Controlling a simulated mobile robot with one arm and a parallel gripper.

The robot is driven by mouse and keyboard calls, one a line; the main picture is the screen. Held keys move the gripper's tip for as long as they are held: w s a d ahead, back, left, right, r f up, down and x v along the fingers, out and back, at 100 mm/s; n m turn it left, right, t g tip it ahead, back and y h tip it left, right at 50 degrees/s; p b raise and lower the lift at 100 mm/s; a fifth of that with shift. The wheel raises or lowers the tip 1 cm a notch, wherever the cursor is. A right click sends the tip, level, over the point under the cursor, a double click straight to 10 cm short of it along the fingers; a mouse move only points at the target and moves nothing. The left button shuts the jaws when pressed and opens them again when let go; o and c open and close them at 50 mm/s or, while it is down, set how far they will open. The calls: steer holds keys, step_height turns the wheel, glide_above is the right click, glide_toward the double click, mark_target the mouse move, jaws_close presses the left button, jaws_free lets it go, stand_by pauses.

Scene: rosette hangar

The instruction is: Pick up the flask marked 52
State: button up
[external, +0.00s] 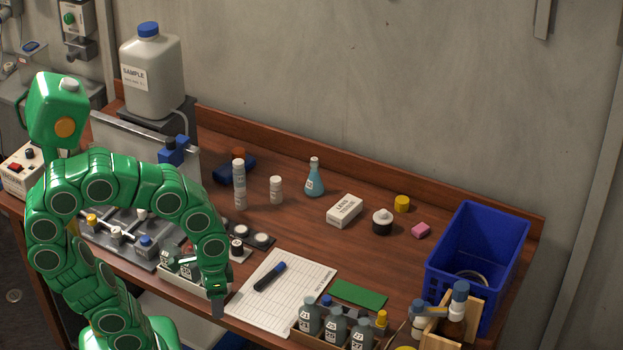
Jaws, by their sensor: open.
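Several grey flasks with white number labels (335,327) stand in a wooden rack at the front of the bench; the numbers are too small to read surely, so I cannot tell which is 52. More labelled flasks (168,257) sit in a pale tray left of my gripper, partly hidden by my green arm. A conical flask with blue liquid (314,184) stands at the back middle; I see no number on it. My gripper (217,308) points down at the bench's front, left of the paper sheet. It is open, and I see nothing held in it.
The printed sheet (300,275) bears a dark blue marker (269,277). A green card (358,294) lies beside it. The bench middle is mostly clear.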

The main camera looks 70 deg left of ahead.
mark_target(314, 165)
steer(key=w+a+n+t+h, duration=0.15)
steer(key=w+t, duration=0.45)
steer(key=w, duration=1.8)
steer(key=w+a+f+n+t+y, duration=0.2)
steer(key=w+a+n+t+y, duration=0.2)
steer(key=w+a, duration=1.15)
steer(key=w+a+f+n+y, duration=0.2)
steer(key=w+a+y, duration=0.1)
steer(key=a, duration=0.6)
steer(key=w+a+f+n+y, duration=0.2)
steer(key=w+a+f, duration=0.15)
steer(key=a, duration=0.55)
steer(key=shift+s+a+f+n+g+y, duration=0.8)
steer(key=shift+s+a+y, duration=0.45)
steer(key=shift+a, duration=2.55)
steer(key=shift+s+a+f+n+g+y, duration=0.45)
steer(key=shift+s+a+f+y, duration=0.75)
steer(key=shift+a, duration=2.55)
steer(key=shift+s+a+f+n+g+y, duration=0.6)
steer(key=shift+s+a+y, duration=0.65)
steer(key=shift+a, duration=2.55)
steer(key=shift+w+a+f, duration=0.2)
steer(key=shift+w+a, duration=0.25)
steer(key=shift+w, duration=0.05)
steer(key=shift+w+a+f, duration=0.2)
steer(key=shift+w+a, duration=0.25)
steer(key=shift+x, duration=1.55)
steer(key=shift+w, duration=0.15)
